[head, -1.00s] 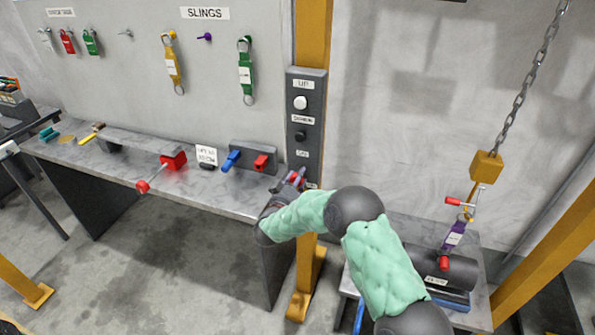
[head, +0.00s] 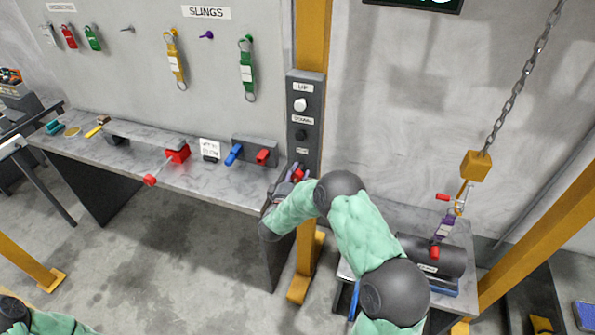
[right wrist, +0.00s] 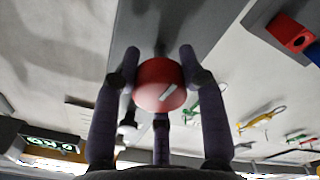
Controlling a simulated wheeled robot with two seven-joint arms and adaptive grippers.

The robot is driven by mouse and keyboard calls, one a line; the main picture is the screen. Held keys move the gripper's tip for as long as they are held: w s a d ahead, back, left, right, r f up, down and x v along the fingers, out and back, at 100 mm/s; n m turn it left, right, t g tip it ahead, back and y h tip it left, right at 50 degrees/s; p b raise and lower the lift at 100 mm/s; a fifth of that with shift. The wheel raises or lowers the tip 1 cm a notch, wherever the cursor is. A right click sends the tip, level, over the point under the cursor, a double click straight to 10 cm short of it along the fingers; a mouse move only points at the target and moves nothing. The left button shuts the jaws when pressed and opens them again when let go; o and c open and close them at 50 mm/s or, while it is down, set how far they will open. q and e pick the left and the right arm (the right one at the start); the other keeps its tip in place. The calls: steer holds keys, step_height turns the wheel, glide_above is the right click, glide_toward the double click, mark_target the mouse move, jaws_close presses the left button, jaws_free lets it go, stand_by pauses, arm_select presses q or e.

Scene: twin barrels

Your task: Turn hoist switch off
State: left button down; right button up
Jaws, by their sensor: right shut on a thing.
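The hoist control panel (head: 312,118) is a dark upright box on the yellow post. It has a white UP button (head: 300,104), a dark DOWN button (head: 300,135) and a red round switch knob low down. My right gripper (head: 294,176) is at the knob and hides most of it in the head view. In the right wrist view the red knob (right wrist: 160,83) sits between my purple fingers, which are shut on it. Its white mark lies at a slant. My left gripper is out of view; only part of my left arm shows at bottom left.
A grey workbench (head: 200,182) with a red-handled device and blue and red levers (head: 233,154) stands left of the post. Slings (head: 246,70) hang above it. At right, the hoist chain (head: 510,100) hangs over a dark cylinder (head: 440,257) on a stand.

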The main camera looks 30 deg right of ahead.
steer(key=shift+r+n+p, duration=0.1)
steer(key=shift+n+p, duration=0.2)
steer(key=shift+n, duration=0.7)
steer(key=o, duration=1.2)
steer(key=shift+c, duration=0.2)
steer(key=v, duration=1.2)
steer(key=shift+f, duration=0.25)
